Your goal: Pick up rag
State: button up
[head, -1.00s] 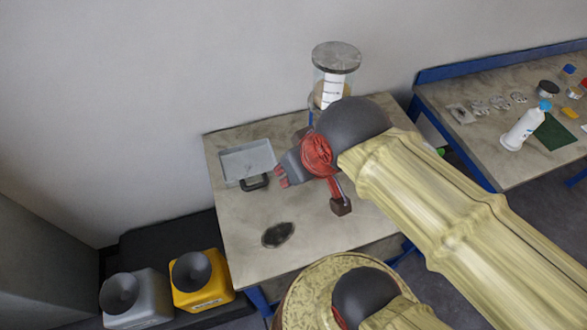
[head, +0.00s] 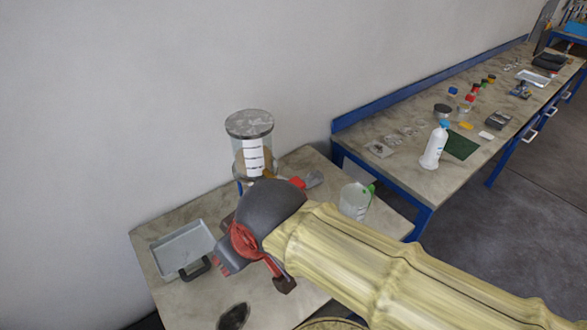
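A flat dark green cloth-like square (head: 462,145) lies on the blue-edged bench at the right, beside a white bottle with a blue cap (head: 434,147). It may be the rag; I cannot tell for sure that it is cloth. My gripper (head: 219,267), grey with red parts, is over the nearer table at the left, far from the green square. It is seen from behind and above, and its finger gap does not show clearly. No rag shows at its tips. My padded arm hides part of the table.
The nearer table (head: 180,295) holds a grey tray (head: 185,248), a dark handle-like thing (head: 196,269), a dark oval piece (head: 233,317), a tall clear vessel (head: 249,150) and a translucent container (head: 355,200). The right bench (head: 405,180) holds several small items. Open floor lies right.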

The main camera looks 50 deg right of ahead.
aim_at(317, 177)
jog(key=z, duration=1.55)
jog(key=i+l, duration=0.2)
jog(key=l, duration=0.2)
jog(key=i+l, duration=0.15)
jog(key=l, duration=0.2)
jog(key=i+l, duration=0.2)
jog(key=l, duration=0.2)
jog(key=l+u, duration=0.15)
jog(key=u, duration=1.4)
jog(key=i+l, duration=0.05)
